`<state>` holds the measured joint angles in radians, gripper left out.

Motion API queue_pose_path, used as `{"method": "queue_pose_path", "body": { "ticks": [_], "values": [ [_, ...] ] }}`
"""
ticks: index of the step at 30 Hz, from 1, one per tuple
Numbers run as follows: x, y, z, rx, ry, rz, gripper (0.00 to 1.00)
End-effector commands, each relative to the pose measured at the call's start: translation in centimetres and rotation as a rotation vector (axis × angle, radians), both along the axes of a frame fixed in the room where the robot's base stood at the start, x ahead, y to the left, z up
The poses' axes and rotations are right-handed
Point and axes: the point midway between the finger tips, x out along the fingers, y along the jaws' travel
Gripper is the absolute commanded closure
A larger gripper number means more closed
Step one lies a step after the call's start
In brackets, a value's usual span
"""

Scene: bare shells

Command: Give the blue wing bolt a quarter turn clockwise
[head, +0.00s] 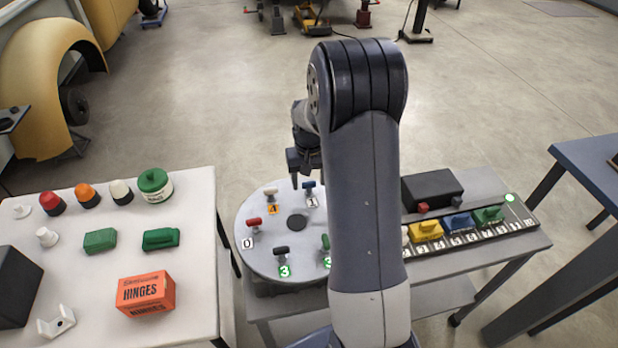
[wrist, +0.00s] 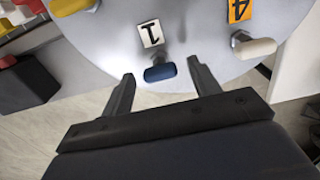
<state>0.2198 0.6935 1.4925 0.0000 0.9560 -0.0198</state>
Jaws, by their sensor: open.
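The blue wing bolt (head: 309,187) stands on the far side of the round grey disc (head: 258,248), by a white label marked 1. In the wrist view the blue wing bolt (wrist: 160,72) lies between and just beyond the fingertips, its wing roughly crosswise. My gripper (wrist: 160,77) is open and empty, with one finger on each side of the bolt and no visible contact. In the head view my gripper (head: 301,183) is beside the bolt, partly hidden by my arm.
White (head: 271,192), red (head: 254,223), black (head: 282,252) and green (head: 325,242) wing bolts share the disc. A black box (head: 431,189) and a numbered strip with coloured blocks (head: 457,224) stand right. A white table (head: 205,260) with an orange hinges box (head: 146,293) is left.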

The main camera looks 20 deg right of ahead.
Motion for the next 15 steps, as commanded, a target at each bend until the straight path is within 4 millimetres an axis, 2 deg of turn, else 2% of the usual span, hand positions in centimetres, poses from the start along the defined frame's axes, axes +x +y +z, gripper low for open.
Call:
{"method": "queue_pose_path", "body": {
  "ticks": [2, 15],
  "values": [
    [0.00, 0.00, 0.01, 0.000, 0.000, 0.000, 0.42],
    [0.02, 0.00, 0.06, 0.000, -0.001, 0.000, 0.77]
  ]
}}
